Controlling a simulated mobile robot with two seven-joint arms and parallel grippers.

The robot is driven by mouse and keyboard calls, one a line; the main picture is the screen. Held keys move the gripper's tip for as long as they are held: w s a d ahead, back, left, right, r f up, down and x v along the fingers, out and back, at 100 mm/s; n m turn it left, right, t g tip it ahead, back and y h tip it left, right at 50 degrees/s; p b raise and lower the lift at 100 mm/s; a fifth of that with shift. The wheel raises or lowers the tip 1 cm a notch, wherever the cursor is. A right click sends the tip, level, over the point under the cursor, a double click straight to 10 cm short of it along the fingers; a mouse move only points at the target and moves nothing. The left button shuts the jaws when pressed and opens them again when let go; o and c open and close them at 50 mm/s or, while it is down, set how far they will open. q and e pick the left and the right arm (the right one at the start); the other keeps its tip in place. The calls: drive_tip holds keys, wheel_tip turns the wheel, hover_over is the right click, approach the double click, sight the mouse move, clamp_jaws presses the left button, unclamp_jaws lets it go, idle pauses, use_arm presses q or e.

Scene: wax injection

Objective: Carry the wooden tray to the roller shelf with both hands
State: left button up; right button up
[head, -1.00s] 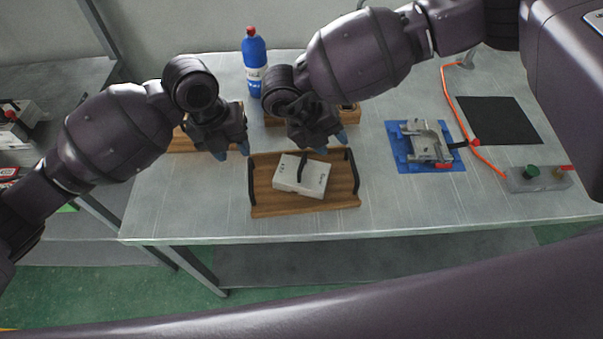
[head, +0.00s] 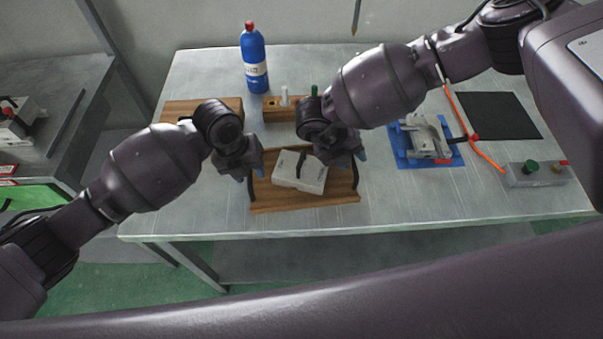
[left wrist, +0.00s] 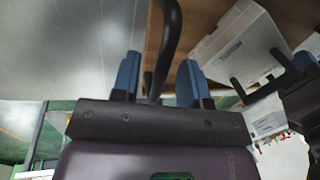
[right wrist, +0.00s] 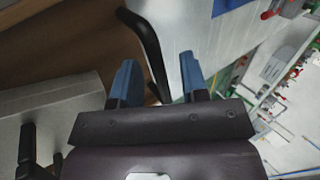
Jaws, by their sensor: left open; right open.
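The wooden tray (head: 290,202) lies on the metal table with a black handle at each side and a white box (head: 302,176) on it. My left gripper (head: 254,175) is open at the tray's left handle. In the left wrist view the black handle (left wrist: 168,40) runs between its blue fingertips (left wrist: 158,75). My right gripper (head: 358,160) is open at the right handle. In the right wrist view that handle (right wrist: 152,50) passes between its blue fingertips (right wrist: 160,78). I cannot tell whether the fingers touch the handles. The roller shelf cannot be made out.
A blue bottle (head: 255,62), a wooden block with holes (head: 280,115) and a wooden board (head: 180,106) stand behind the tray. A metal fixture on a blue mat (head: 402,158) lies to the right. A side table (head: 75,95) stands at the left. The table's front strip is clear.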

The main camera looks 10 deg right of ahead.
use_arm(q)
drive_tip(key=shift+f, duration=0.3)
use_arm(e)
drive_tip(key=shift+d+f, duration=0.2)
drive_tip(key=shift+f, duration=0.05)
use_arm(q)
clamp_jaws()
use_arm(e)
clamp_jaws()
use_arm(q)
drive_tip(key=shift+d, duration=0.1)
